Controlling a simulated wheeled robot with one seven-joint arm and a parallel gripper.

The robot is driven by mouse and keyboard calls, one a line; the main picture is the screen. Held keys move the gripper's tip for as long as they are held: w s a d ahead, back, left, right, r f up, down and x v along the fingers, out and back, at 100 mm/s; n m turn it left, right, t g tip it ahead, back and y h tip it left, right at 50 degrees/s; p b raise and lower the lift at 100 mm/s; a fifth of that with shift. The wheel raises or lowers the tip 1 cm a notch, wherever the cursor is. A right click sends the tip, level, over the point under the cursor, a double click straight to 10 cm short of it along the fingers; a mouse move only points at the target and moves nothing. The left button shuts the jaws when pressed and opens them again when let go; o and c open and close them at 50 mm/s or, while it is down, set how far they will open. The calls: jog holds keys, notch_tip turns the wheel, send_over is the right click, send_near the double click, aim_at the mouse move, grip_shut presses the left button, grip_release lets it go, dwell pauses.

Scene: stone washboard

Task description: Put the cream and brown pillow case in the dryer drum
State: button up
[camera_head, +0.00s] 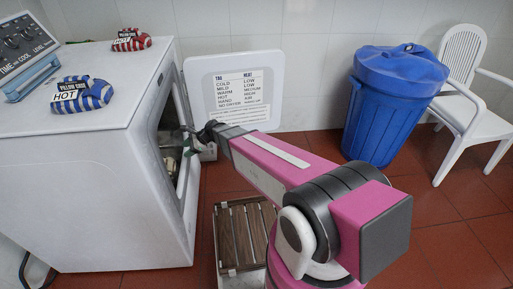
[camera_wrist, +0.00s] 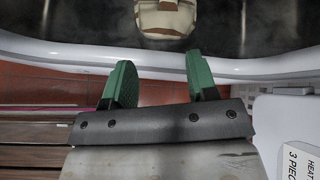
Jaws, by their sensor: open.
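The white dryer (camera_head: 110,190) stands at the left with its door (camera_head: 235,88) swung open. The cream and brown pillow case (camera_wrist: 166,20) lies inside the dark drum (camera_wrist: 235,22), at the top of the wrist view and partly cut off by the frame. A cream patch inside the opening (camera_head: 171,166) in the head view seems to be the same cloth. My gripper (camera_head: 189,148) is at the dryer opening. In the wrist view its green fingers (camera_wrist: 162,78) are spread apart and empty, near the pale rim, with a gap to the cloth.
A blue striped bundle (camera_head: 82,94) and a red striped bundle (camera_head: 131,39) lie on the dryer top beside a control panel (camera_head: 27,40). A slatted wooden stand (camera_head: 243,235) is on the floor below my arm. A blue bin (camera_head: 385,110) and white chair (camera_head: 465,90) stand right.

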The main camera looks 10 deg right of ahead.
jog(key=s+d+r+n+h, duration=0.2)
jog(key=s+d+n+h, duration=0.1)
jog(key=d, duration=0.8)
jog(key=s+d+r+n+h, duration=0.2)
jog(key=s+d+n+h, duration=0.2)
jog(key=d, duration=0.7)
jog(key=s+d+r+n+h, duration=0.3)
jog(key=s+d+n, duration=0.3)
jog(key=d, duration=0.6)
jog(key=shift+s+n+g+h, duration=0.2)
jog(key=shift+n+g+h, duration=0.15)
jog(key=shift+n, duration=0.85)
jog(key=shift+f, duration=0.1)
jog(key=shift+c, duration=0.3)
